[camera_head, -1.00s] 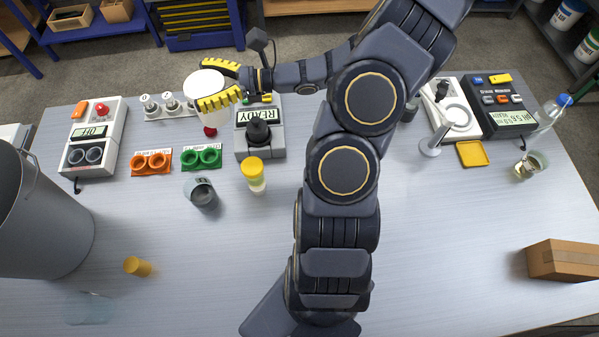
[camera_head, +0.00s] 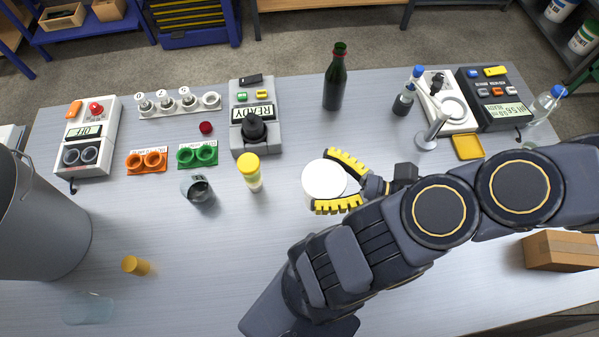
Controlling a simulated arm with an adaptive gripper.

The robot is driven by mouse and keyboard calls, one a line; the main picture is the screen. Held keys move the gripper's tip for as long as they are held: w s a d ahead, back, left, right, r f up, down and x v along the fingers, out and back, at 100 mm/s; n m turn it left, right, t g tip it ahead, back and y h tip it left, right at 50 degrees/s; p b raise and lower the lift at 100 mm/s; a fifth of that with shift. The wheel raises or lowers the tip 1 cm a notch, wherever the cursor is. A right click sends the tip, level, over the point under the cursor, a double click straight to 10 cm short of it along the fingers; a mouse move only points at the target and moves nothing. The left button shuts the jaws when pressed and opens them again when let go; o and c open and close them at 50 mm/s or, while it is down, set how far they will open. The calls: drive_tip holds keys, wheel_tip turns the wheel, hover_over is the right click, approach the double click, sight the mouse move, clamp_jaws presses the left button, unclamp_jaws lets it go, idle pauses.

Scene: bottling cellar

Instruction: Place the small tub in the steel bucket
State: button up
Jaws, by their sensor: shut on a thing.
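The small tub (camera_head: 322,179) is white and round, seen from above over the middle of the table. My gripper (camera_head: 338,181) has yellow ribbed fingers, shut on the tub from its right side, one finger on the far side and one on the near side. The tub hides the table under it, so its height cannot be told exactly. The steel bucket (camera_head: 45,225) is large and grey and stands at the left edge of the view, partly cut off. Its inside is mostly out of sight. The tub is well to the right of the bucket.
Between tub and bucket stand a yellow-capped vial (camera_head: 250,173), a dark-filled beaker (camera_head: 198,190), an orange cylinder (camera_head: 136,265) and a clear glass (camera_head: 89,308). A green bottle (camera_head: 335,82) stands behind the tub. A cardboard box (camera_head: 561,251) is at right.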

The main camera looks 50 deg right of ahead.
drive_tip(key=shift+s+a+r+m+h, duration=0.15)
drive_tip(key=shift+s+a+h, duration=0.05)
drive_tip(key=shift+s+a, duration=0.3)
drive_tip(key=shift+s+a+r+m+h, duration=0.1)
drive_tip(key=shift+s+a+m+h, duration=0.1)
drive_tip(key=shift+s+a, duration=0.25)
drive_tip(key=shift+w+d+f, duration=1.2)
drive_tip(key=shift+d+f, duration=0.75)
drive_tip(key=shift+f, duration=0.2)
drive_tip(key=shift+w+d+f, duration=1.25)
drive_tip(key=shift+d+f, duration=0.65)
drive_tip(key=shift+f, duration=0.3)
drive_tip(key=shift+w+d+f, duration=1.2)
drive_tip(key=shift+d+f, duration=0.75)
drive_tip(key=shift+f, duration=0.2)
drive_tip(key=o, duration=1)
drive_tip(key=shift+f, duration=0.1)
drive_tip(key=shift+o, duration=0.2)
drive_tip(key=v, duration=1.2)
drive_tip(key=shift+s+a+f, duration=0.1)
